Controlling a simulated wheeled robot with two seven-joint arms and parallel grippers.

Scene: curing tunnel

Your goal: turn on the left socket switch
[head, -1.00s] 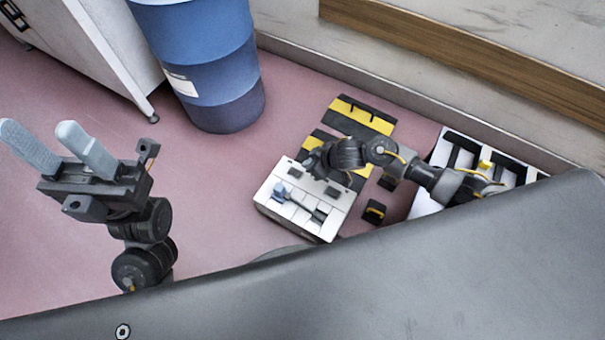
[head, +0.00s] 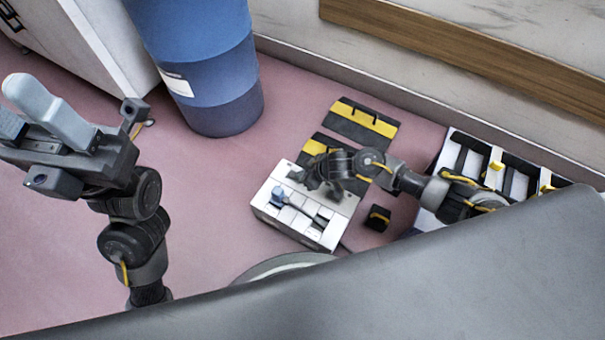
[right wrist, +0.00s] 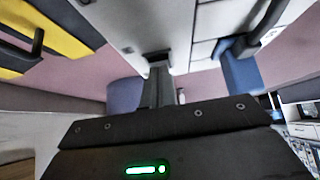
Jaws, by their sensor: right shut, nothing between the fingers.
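A white socket box (head: 264,208) stands on the floor in the head view, with pale panels on top. A blue plug (head: 278,196) with a dark cable sits at its left part; the plug also shows in the right wrist view (right wrist: 240,70). My right gripper (head: 312,182) is over the far side of the box, pointing down. In the right wrist view its fingers (right wrist: 158,82) are together and empty, tips close to a small dark part (right wrist: 157,57) on the white face. Contact cannot be told. I cannot make out the left switch's state. My left gripper (head: 35,118) is open, empty and away from the box.
Black-and-yellow plates (head: 362,122) lie behind the box. A small black-and-yellow block (head: 377,218) is right of it. A white rack with dark slots (head: 480,165) stands farther right, by the wall. A blue bin (head: 215,85) stands at the back left. Pink floor lies clear left of the box.

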